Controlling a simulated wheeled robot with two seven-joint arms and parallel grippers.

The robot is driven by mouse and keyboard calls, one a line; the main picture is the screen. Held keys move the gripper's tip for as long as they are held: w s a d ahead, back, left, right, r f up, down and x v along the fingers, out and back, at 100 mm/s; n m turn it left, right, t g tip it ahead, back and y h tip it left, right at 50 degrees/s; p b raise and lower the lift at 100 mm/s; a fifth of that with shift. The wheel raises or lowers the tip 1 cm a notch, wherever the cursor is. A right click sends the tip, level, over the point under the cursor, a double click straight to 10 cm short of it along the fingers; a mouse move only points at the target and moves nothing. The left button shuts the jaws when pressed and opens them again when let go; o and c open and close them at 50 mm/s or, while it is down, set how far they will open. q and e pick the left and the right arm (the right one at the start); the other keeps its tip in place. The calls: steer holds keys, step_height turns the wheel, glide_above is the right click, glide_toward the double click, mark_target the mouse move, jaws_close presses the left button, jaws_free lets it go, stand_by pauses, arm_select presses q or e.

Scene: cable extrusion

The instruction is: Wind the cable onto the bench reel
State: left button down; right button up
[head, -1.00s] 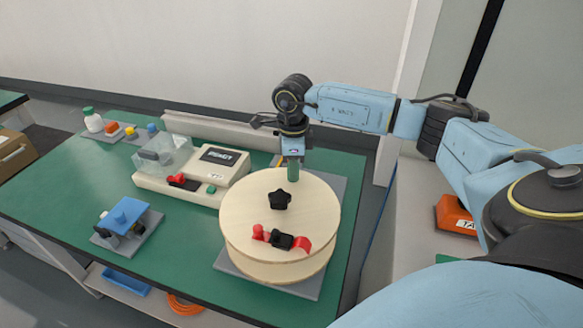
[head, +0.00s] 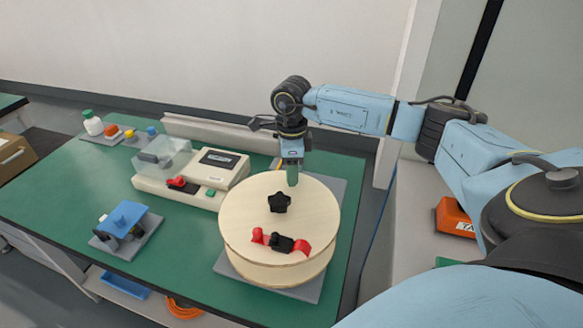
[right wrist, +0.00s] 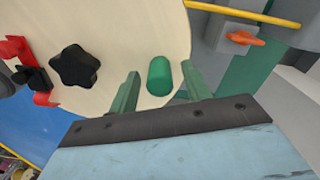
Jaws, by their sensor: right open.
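The bench reel (head: 245,215) is a pale wooden spool on a grey base plate, with a black star knob (head: 279,202) at its centre and a red and black clamp (head: 281,242) on its near side. My right gripper (head: 292,181) points down over the far edge of the reel's top. In the right wrist view its green fingers (right wrist: 160,71) are open, one on each side of a green upright handle (right wrist: 159,77) near the reel's rim, with gaps visible on both sides. A yellow cable (right wrist: 250,11) runs past the reel. My left gripper is not in view.
A cream machine with a display (head: 190,180) and clear cover stands left of the reel. A blue-topped fixture (head: 124,216) sits nearer left.

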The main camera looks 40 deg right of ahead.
step_height(320, 180, up, 13)
steer(key=shift+p, duration=0.45)
stand_by(0.5)
